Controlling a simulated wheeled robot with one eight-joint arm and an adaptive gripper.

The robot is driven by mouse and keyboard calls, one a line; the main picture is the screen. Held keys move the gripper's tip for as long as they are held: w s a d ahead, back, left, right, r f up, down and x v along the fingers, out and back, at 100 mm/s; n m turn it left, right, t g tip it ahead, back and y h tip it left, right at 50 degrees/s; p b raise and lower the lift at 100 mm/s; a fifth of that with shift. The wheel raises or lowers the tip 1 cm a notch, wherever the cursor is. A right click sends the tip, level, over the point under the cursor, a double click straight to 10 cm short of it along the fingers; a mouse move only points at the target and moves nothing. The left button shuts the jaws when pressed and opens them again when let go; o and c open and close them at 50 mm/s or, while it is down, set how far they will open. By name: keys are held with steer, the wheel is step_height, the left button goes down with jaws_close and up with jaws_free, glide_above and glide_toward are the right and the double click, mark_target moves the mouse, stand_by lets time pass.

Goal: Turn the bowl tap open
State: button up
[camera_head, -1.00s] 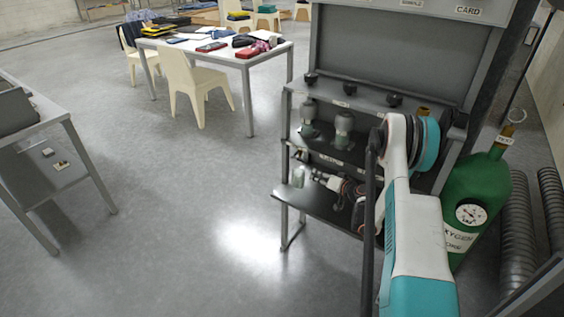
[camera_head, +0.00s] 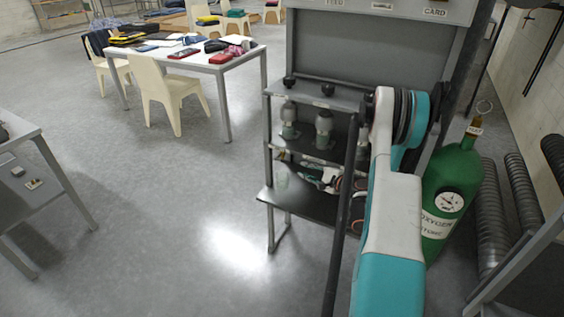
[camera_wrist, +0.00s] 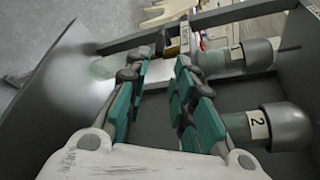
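My gripper (camera_wrist: 160,68) reaches over the rack's lower shelf, its teal-padded fingers apart with a clear gap between them. In the head view the gripper (camera_head: 312,178) is small and partly hidden behind my arm and the rack. A pale glass bowl (camera_wrist: 104,66) shows left of the fingers in the wrist view; it appears faintly at the shelf's left end in the head view (camera_head: 282,181). A small dark fitting (camera_wrist: 161,42) lies just beyond the fingertips; I cannot tell whether it is the bowl tap or whether the fingers touch it.
The metal rack has a dark lower shelf (camera_head: 300,208) and several black knobs (camera_head: 328,90) above. Grey-capped glass vessels (camera_head: 324,128) stand on the middle shelf; numbered ones lie close right of my fingers (camera_wrist: 285,127). A green oxygen cylinder (camera_head: 449,190) stands right.

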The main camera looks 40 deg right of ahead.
mark_target(290, 164)
steer(key=b+x, duration=0.1)
steer(key=x, duration=1)
steer(key=shift+w+f, duration=0.15)
steer(key=shift+w+b, duration=0.4)
steer(key=shift+w, duration=0.3)
jaws_close()
